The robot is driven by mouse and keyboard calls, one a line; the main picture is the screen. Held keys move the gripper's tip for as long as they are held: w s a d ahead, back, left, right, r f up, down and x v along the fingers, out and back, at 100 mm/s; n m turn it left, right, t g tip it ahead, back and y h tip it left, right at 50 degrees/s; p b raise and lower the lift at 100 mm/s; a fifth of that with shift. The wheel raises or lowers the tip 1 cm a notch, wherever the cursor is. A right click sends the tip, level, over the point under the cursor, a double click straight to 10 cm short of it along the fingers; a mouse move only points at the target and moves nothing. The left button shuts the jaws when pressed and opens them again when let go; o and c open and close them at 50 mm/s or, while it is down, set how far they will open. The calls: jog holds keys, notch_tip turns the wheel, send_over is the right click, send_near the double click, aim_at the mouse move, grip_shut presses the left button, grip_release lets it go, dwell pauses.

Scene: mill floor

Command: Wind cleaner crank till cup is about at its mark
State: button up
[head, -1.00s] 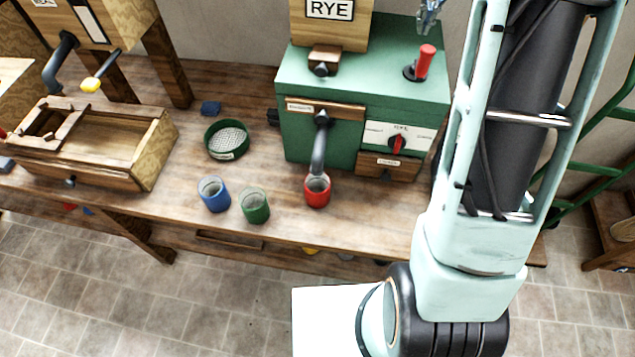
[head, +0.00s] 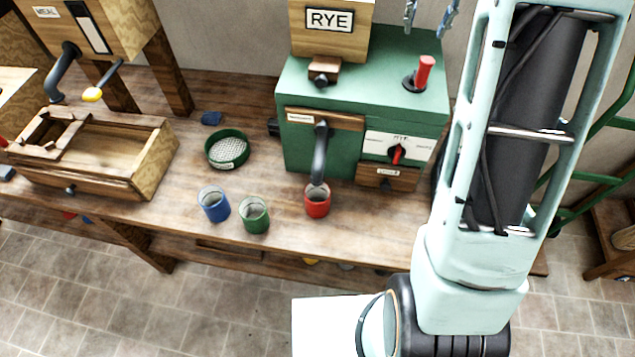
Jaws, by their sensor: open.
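The green cleaner box (head: 345,85) stands on the bench with a "RYE" hopper on it. Its crank (head: 424,72), with an upright red knob and dark base, is on the top at the right. A red cup (head: 317,203) stands upright below the dark spout (head: 320,150). Its fill level and any mark are too small to read. My gripper (head: 429,14) shows only as two fingertips at the top edge, apart, above and behind the crank and not touching it. The rest of it is out of frame.
A blue cup (head: 214,205), a green cup (head: 255,218) and a round sieve (head: 227,150) stand left of the red cup. A wooden tray (head: 150,165) is further left. The cleaner's front has a red selector (head: 397,155). My arm covers the right side.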

notch_tip(320, 180, up, 6)
jog(key=shift+r, duration=0.2)
dwell(0.3)
jog(key=shift+a, duration=0.15)
dwell(0.4)
